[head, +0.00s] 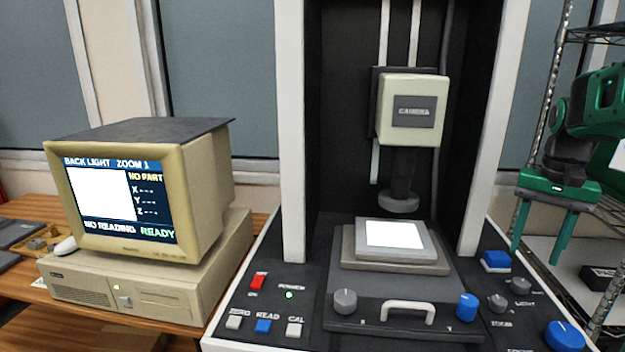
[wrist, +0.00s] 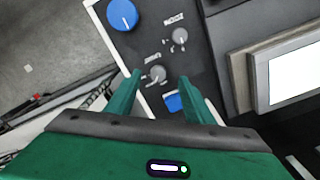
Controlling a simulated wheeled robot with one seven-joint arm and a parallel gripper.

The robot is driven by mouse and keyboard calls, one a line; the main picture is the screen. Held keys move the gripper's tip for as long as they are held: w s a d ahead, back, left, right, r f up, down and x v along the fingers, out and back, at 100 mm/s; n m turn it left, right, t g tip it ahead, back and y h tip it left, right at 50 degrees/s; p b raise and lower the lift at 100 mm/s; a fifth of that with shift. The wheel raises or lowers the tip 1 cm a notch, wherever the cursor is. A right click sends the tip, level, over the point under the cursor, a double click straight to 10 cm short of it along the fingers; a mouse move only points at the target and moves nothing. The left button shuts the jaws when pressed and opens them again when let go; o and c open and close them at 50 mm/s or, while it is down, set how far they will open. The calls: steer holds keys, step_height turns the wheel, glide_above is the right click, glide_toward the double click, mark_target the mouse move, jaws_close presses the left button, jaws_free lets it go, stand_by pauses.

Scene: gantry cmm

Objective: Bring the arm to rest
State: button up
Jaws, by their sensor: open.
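My green gripper (head: 541,232) hangs at the right of the head view, fingers pointing down and apart, with nothing between them. It is beside the right side of the measuring machine, above the level of its right control panel. In the wrist view my gripper (wrist: 160,88) is open over that panel, with a grey knob (wrist: 156,74) seen between and beyond the fingertips. The arm above the gripper is cut off by the right edge of the head view.
The machine has a lit white stage (head: 394,234) under its camera head (head: 411,110), and a drawer-like handle (head: 407,308). A monitor (head: 140,190) reads NO PART, NO READING, READY. A wire shelf (head: 600,265) stands at right.

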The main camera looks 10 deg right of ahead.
steer(key=s+a+f+n, duration=0.1)
steer(key=s+a+f, duration=0.3)
steer(key=s, duration=0.5)
steer(key=s+a+f+n, duration=0.1)
steer(key=s+a+f, duration=0.4)
steer(key=s, duration=0.4)
steer(key=shift+a+f+n, duration=0.2)
steer(key=shift+a+n, duration=0.2)
steer(key=shift+a, duration=0.3)
steer(key=shift+w+f, duration=0.35)
steer(key=shift+w, duration=0.45)
steer(key=shift+s+r, duration=0.1)
steer(key=shift+s, duration=0.05)
